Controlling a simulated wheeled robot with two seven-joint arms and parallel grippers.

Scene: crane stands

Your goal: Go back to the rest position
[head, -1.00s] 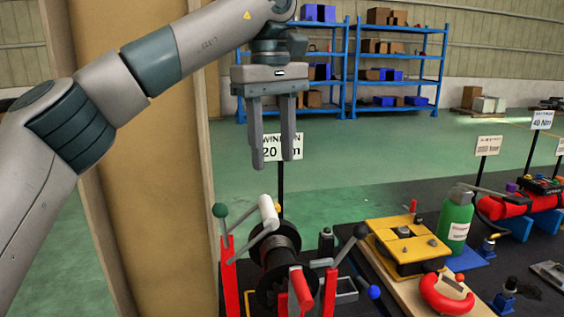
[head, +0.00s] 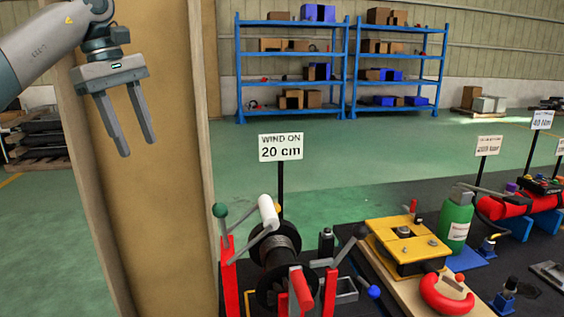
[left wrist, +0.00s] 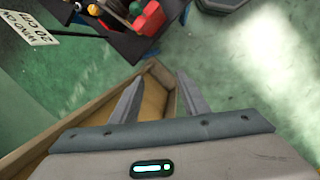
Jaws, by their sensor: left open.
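My left gripper (head: 138,150) is at the upper left in the head view, in front of a tan wooden panel. Its two fingers are apart and nothing is between them. In the left wrist view the same open fingers (left wrist: 157,95) point over the wooden frame and green floor. My right gripper shows in neither view.
A winch drum (head: 278,252) with red posts stands below the sign "WIND ON 20 cm" (head: 281,147). A yellow block (head: 408,240), a green bottle (head: 455,218) and a red ring (head: 446,295) are to its right. Blue shelves (head: 297,54) stand far behind.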

